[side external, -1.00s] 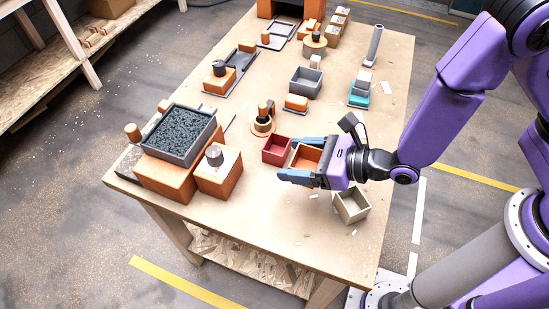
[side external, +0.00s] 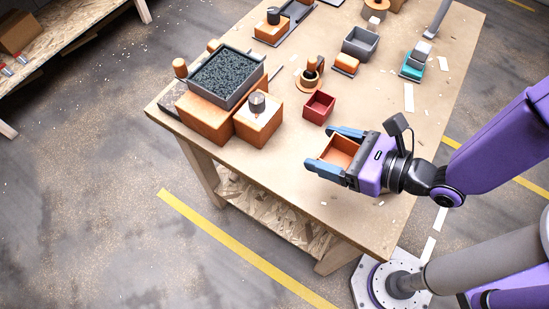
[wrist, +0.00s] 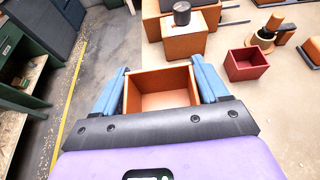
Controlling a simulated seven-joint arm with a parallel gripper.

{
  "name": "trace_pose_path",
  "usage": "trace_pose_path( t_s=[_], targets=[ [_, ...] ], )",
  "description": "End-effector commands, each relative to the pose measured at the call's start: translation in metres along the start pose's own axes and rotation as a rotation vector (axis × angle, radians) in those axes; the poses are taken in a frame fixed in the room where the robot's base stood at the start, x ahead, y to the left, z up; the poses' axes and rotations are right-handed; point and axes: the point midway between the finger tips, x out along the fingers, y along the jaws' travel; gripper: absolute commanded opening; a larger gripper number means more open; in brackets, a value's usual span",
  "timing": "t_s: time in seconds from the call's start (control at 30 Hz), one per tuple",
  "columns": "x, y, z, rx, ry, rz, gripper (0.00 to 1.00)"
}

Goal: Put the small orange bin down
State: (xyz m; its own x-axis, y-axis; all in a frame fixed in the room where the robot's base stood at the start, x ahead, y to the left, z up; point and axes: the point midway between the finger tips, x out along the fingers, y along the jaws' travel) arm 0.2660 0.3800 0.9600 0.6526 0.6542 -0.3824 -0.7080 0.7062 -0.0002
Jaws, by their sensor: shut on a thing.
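The small orange bin (side external: 340,151) is open-topped and upright, held between the two blue fingers of my gripper (side external: 323,147). In the wrist view the bin (wrist: 162,100) sits between my fingers (wrist: 161,66), one against each side, and its inside looks empty. In the side view it is over the near part of the wooden table (side external: 290,170), close to the near edge. I cannot tell whether its base touches the table, as the gripper hides the underside.
A small dark red bin (side external: 319,107) stands just beyond the orange bin, apart from it. Orange blocks (side external: 258,125) and a grey tray of dark granules (side external: 226,76) stand to the left. A grey bin (side external: 360,43) stands farther back. Bare table lies left of my gripper.

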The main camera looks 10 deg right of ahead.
Motion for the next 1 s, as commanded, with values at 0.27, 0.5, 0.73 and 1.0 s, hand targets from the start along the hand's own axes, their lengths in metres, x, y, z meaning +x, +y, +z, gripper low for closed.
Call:
trace_pose_path(
  t_s=[0.27,0.5,0.73,1.0],
  targets=[
    [0.058,0.008,-0.002,0.002,-0.001,-0.003,0.45],
    [0.102,0.014,-0.019,-0.001,0.001,-0.002,0.45],
    [0.129,0.018,-0.033,-0.001,0.0,-0.001,0.45],
    [0.144,0.019,-0.047,-0.002,0.003,-0.001,0.45]
  ],
)
